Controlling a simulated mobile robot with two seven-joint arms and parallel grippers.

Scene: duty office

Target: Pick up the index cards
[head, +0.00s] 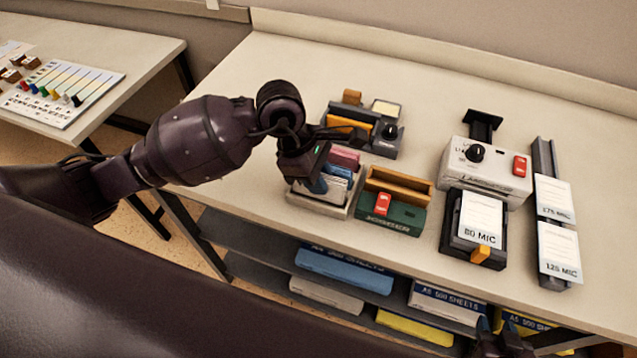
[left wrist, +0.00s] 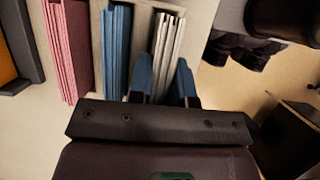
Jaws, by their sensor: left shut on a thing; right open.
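The index cards (left wrist: 168,50) are a thin white upright stack in the left wrist view, standing in a light tray (left wrist: 143,25). The tray also shows in the head view (head: 326,209), mostly behind my gripper. My left gripper (head: 322,187) is down at the tray. Its two blue fingers (left wrist: 167,80) are on either side of the white cards and shut on them. Blue cards (left wrist: 115,50) stand beside them in the tray, and pink cards (left wrist: 68,50) further left. My right gripper (head: 503,340) is open at the bottom edge of the head view, below the tabletop.
A green device with a red switch (head: 390,215) and a wooden tray (head: 400,185) are right of the card tray. A dark caddy (head: 385,145) is behind. A white laminator (head: 488,165) and labelled pouches (head: 555,200) stand further right. Paper packs lie on the shelf below.

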